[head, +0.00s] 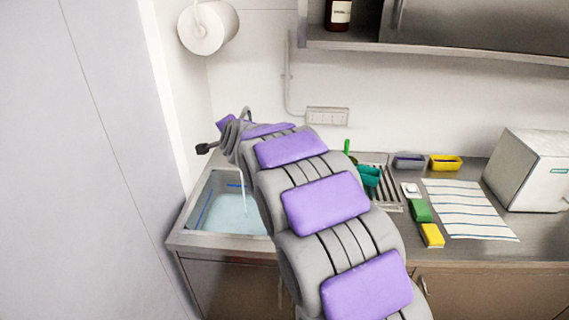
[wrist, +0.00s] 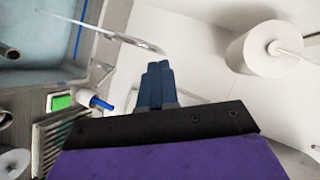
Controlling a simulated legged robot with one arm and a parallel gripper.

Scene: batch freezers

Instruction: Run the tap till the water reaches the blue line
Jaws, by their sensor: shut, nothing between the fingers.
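The steel sink (head: 183,238) at the left holds pale blue water (head: 226,217). A blue line (head: 235,185) runs along its inner walls, and the water surface looks a little below it; the exact gap is hard to judge. The grey tap (head: 246,113) shows behind my arm, and a thin stream falls into the water. My arm hides the sink's right side.
A paper roll (head: 206,28) hangs on the wall above the sink. A drain rack (head: 386,190), green sponge (head: 420,211), yellow sponge (head: 432,235), striped cloth (head: 468,210) and white box machine (head: 530,170) stand along the counter to the right. A shelf (head: 430,48) overhangs it.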

